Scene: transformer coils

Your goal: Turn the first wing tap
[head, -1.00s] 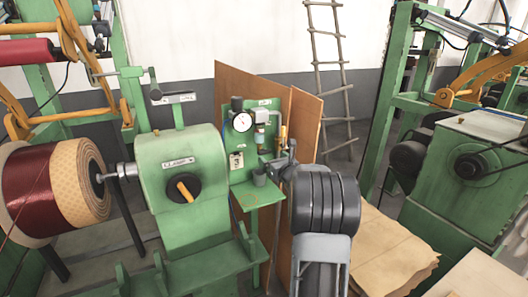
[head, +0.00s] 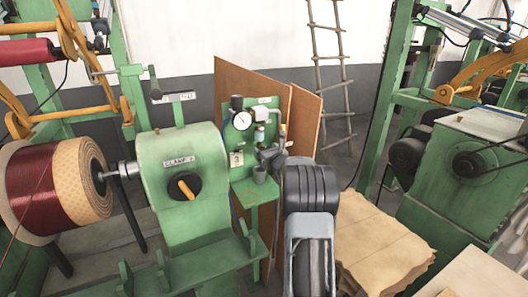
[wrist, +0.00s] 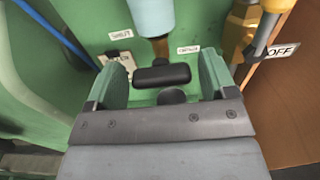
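In the wrist view a black bar-shaped tap handle (wrist: 162,75) lies crosswise on the green panel, below a light blue cylinder with a brown stem. My gripper (wrist: 163,88) is open, with one green-padded finger on each side of the bar. Narrow gaps seem to show at both ends of the bar; I cannot tell if either finger touches. A dark round knob (wrist: 171,96) sits just below the bar, partly hidden by my gripper. In the head view my gripper (head: 270,158) is at the panel's right side, and the tap is hidden or too small to tell.
A brass fitting (wrist: 240,28) and an "OFF" label (wrist: 282,51) are close on the right. A brown board (head: 306,110) stands behind. The clamp machine (head: 180,152) is left.

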